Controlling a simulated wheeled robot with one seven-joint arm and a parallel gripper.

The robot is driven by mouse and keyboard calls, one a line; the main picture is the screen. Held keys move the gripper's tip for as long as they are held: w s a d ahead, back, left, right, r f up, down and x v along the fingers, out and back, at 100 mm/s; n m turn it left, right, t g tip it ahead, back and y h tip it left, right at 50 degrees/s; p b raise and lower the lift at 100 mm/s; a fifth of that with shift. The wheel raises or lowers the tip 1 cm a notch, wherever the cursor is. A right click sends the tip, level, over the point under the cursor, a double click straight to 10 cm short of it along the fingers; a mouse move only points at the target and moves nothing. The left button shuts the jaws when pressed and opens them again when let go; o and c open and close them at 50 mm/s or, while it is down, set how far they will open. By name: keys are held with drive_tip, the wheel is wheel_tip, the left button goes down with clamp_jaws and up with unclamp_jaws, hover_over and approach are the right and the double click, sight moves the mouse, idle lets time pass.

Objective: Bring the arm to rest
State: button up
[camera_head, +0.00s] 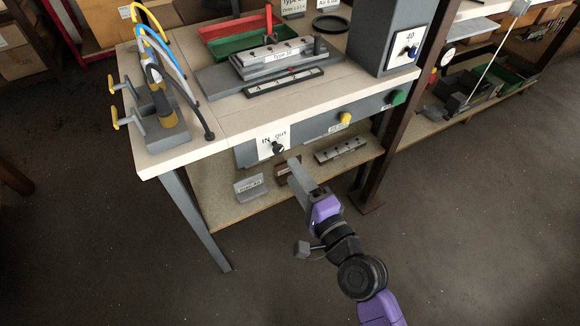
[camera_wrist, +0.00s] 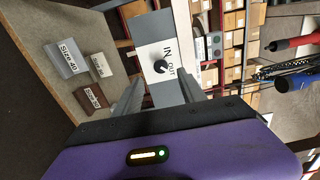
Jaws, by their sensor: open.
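My purple arm reaches up from the lower right in the head view. My gripper (camera_head: 298,168) points at the front of the workbench, just below and right of the black IN/OUT knob (camera_head: 278,149) in the picture. In the wrist view my gripper (camera_wrist: 160,79) is open, with its two grey fingers apart and nothing held. The black knob (camera_wrist: 161,67) shows beyond the gap between them, on a white label reading IN and OUT. The frames do not show clearly how far the fingertips are from the knob.
The workbench top (camera_head: 240,115) carries a clamp fixture (camera_head: 272,58), a red tray and a green tray. Yellow (camera_head: 345,118) and green (camera_head: 398,97) buttons sit right of the knob. A lower shelf (camera_head: 225,205) holds labelled blocks. The floor (camera_head: 480,230) at the right is clear.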

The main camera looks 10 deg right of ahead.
drive_tip(key=shift+s+d, duration=0.1)
idle(0.6)
drive_tip(key=s+d+r+n+g+h, duration=0.1)
drive_tip(key=s+d+n+h, duration=0.3)
drive_tip(key=s, duration=0.8)
drive_tip(key=s+d+r+n+g+y, duration=0.15)
drive_tip(key=s+n, duration=0.45)
drive_tip(key=s, duration=0.6)
drive_tip(key=s+d+r+n+h, duration=0.1)
drive_tip(key=s+d+n+h, duration=0.3)
drive_tip(key=s, duration=0.8)
wheel_tip(320, 180, up, 14)
drive_tip(key=n+y+p, duration=0.1)
drive_tip(key=y+p, duration=0.1)
drive_tip(key=p, duration=1.3)
drive_tip(key=shift+w+a, duration=0.15)
drive_tip(key=shift+a, duration=0.2)
drive_tip(key=shift+c, duration=0.5)
